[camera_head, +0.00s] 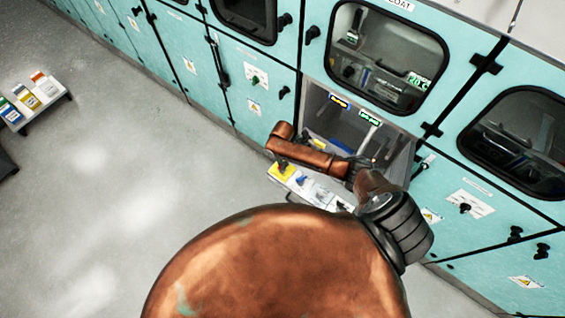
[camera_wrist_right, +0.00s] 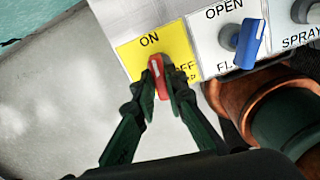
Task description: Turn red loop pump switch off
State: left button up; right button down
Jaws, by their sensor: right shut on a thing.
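The red switch (camera_wrist_right: 158,76) stands on a yellow label plate (camera_wrist_right: 128,58) marked ON and OFF in the right wrist view. Its lever lies roughly in line with the word ON; OFF is to its right, partly covered. My right gripper (camera_wrist_right: 157,93) is shut on the red switch, one dark green finger on each side. In the head view the yellow plate (camera_head: 275,174) is at the left end of a white panel, beneath my brown right arm. The red switch cannot be made out there. My left gripper is not in view.
A blue switch (camera_wrist_right: 249,43) marked OPEN sits right of the yellow plate, with a grey knob (camera_wrist_right: 306,10) marked SPRAY beyond. Teal cabinets (camera_head: 258,60) with windows line the back. A low stand (camera_head: 45,108) with coloured cards is at left. The grey floor (camera_head: 120,190) is clear.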

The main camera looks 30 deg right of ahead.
jog(key=m+p, duration=0.2)
jog(key=m, duration=0.2)
jog(key=shift+r+p, duration=0.1)
jog(key=shift+p, duration=0.3)
jog(key=m+p, duration=0.2)
jog(key=m, duration=0.4)
jog(key=shift+p, duration=0.4)
jog(key=m+p, duration=0.1)
jog(key=m, duration=0.3)
jog(key=shift+a+p, duration=0.1)
jog(key=shift+p, duration=0.25)
jog(key=shift+m+p, duration=0.35)
jog(key=shift+m, duration=0.85)
jog(key=c, duration=2)
grip_release()
jog(key=shift+o, duration=0.2)
